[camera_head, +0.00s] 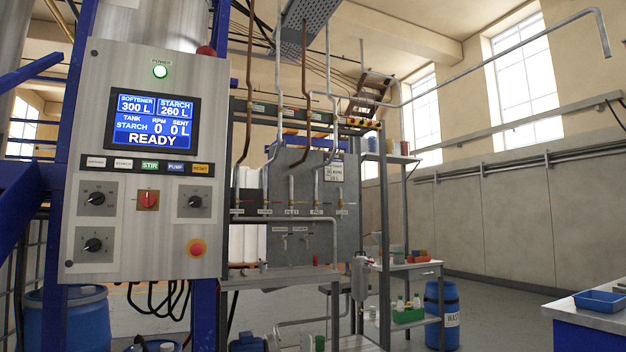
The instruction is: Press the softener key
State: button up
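The grey control panel (150,215) stands upright at the left of the head view. Its blue screen (152,121) reads SOFTENER 300 L, STARCH 260 L, TANK STARCH, RPM 0, SENT 0 L and READY. Below the screen is a black strip with a row of keys. The two leftmost are pale keys, the first key (96,162) and the second key (123,164); their lettering is too small to read surely. Then come the green STIR key (150,166), the blue PUMP key (176,168) and the orange RESET key (201,170). My gripper is not in view.
The panel also bears a lit green lamp (160,72), a red switch (148,200), black knobs and a red stop button (197,248). Pipes and a grey valve board (300,175) stand to the right. A blue table (590,325) is at far right.

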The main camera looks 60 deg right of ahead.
aim_at(92, 162)
jog(key=z, duration=1.9)
jog(key=i+j+u, duration=0.2)
jog(key=j+u, duration=0.25)
jog(key=i+j+u, duration=0.6)
jog(key=j+u, duration=0.25)
